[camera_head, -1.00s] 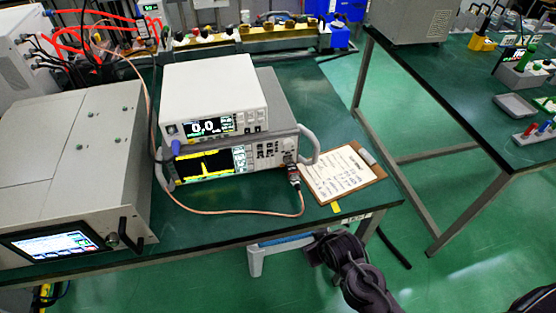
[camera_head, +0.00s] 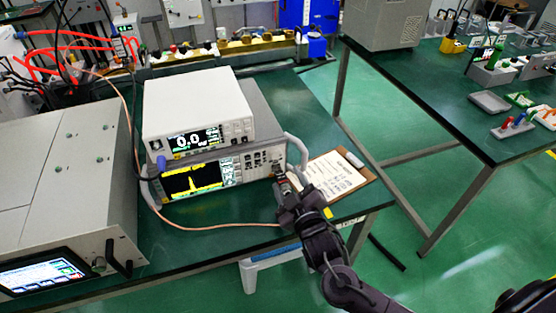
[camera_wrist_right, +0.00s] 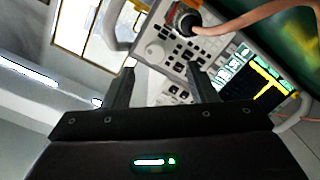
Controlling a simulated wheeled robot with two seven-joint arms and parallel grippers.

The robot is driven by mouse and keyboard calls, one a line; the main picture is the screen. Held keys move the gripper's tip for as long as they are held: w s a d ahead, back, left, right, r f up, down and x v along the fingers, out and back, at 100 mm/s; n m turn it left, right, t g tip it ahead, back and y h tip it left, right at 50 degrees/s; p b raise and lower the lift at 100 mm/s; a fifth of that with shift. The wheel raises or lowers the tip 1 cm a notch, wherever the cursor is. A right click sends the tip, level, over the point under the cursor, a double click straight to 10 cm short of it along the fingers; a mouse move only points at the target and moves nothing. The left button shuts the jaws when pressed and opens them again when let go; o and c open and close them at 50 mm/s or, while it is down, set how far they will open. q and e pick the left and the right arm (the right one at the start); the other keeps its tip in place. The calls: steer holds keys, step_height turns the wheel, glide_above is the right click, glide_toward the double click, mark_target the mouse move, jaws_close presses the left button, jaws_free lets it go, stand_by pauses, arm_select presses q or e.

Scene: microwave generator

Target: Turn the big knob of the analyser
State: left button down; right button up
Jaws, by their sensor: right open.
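The analyser (camera_head: 205,178) is the lower grey unit in the stack on the green bench, with a lit yellow trace on its screen. In the right wrist view its panel (camera_wrist_right: 170,75) appears turned round. Its big pale round knob (camera_wrist_right: 155,52) lies ahead of and between my fingertips, with no contact visible. In the head view the knob is too small to make out clearly beside my gripper. My right gripper (camera_head: 287,192) is open and empty in front of the panel's right end; it also shows in the wrist view (camera_wrist_right: 161,73). My left gripper is out of view.
A cable (camera_wrist_right: 245,20) plugs into a dark connector (camera_wrist_right: 184,20) close to the knob. A white meter (camera_head: 198,112) sits on the analyser. A clipboard (camera_head: 335,175) lies to the right. A large grey unit (camera_head: 65,190) stands left. A handle (camera_head: 297,150) edges the analyser.

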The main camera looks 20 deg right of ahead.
mark_target(277, 156)
steer(key=shift+w+d+r, duration=0.1)
steer(key=shift+w+r, duration=0.05)
steer(key=shift+r, duration=0.15)
steer(key=shift+w+r+n+t, duration=0.1)
steer(key=shift+w+n+t, duration=0.15)
steer(key=shift+n+t, duration=0.05)
steer(key=w+p, duration=0.1)
steer(key=w, duration=0.6)
steer(key=shift+w, duration=0.1)
steer(key=c, duration=1)
